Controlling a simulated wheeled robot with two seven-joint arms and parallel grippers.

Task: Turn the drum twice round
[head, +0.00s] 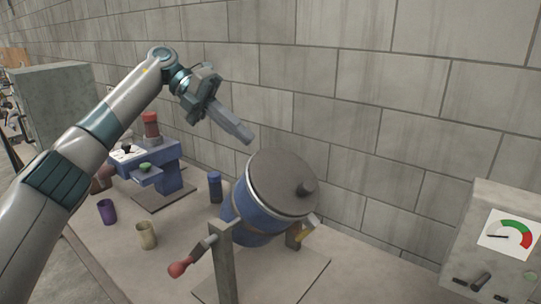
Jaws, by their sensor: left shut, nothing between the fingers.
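The drum (258,215) is a blue cylinder with a grey round lid (275,180) that has a dark knob. It sits tilted in a grey stand (224,262) on a square base plate. A crank handle with a red knob (180,268) sticks out from the stand at the lower left. My left gripper (248,138) is in the air above and to the left of the lid, apart from it, with its fingers shut and empty. The crank handle is well below my left gripper. My right gripper is not in view.
A blue machine (172,172) with a red top stands behind on the left. A purple cup (107,211), a beige cup (146,235) and a blue container (215,187) stand on the table (185,228). A grey gauge box (485,245) is at the right. A block wall (400,120) closes the back.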

